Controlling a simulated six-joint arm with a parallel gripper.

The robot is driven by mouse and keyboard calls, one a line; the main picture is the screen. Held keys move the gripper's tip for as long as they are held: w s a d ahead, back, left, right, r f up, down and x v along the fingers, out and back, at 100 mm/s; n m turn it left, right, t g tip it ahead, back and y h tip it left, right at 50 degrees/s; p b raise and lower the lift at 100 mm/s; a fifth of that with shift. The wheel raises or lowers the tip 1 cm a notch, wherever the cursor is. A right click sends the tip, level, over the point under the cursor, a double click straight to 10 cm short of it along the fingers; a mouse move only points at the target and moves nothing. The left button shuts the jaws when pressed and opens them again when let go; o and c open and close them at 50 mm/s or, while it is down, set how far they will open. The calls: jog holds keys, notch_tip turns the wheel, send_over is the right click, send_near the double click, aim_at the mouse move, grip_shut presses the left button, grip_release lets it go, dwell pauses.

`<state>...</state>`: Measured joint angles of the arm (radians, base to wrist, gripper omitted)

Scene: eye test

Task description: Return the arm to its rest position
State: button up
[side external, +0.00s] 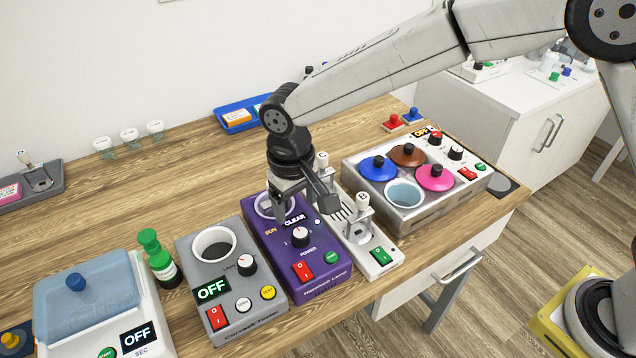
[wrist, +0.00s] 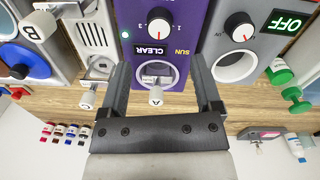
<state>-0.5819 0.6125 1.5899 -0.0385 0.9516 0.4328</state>
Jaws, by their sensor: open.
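My gripper (side external: 302,208) is open and points down over the back part of the purple lamp unit (side external: 318,255). The wrist view shows its two fingers (wrist: 161,80) spread wide, one on each side of the unit's round well (wrist: 158,72). A small white-handled piece marked A (wrist: 156,96) sits at that well, between the fingers and apart from both. In the side view the gripper hides much of the well. My arm reaches in from the upper right.
A grey tester (side external: 232,290) stands left of the purple unit. A white slotted unit (side external: 380,262) with upright handled pieces is close on its right, beside a box with colored lids (side external: 455,205). A green bottle (side external: 158,262) and blue-lidded machine (side external: 85,290) stand further left. Space above is clear.

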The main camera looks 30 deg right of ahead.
jog(key=shift+r, duration=0.35)
jog(key=shift+d, duration=0.1)
jog(key=shift+d, duration=0.25)
jog(key=s+d+f+m+t, duration=0.1)
jog(key=s+d, duration=0.6)
jog(key=d, duration=0.6)
jog(key=s+d+f+m+t, duration=0.1)
jog(key=s+d, duration=0.5)
jog(key=d, duration=0.7)
jog(key=shift+s+t, duration=0.3)
jog(key=shift+s, duration=0.1)
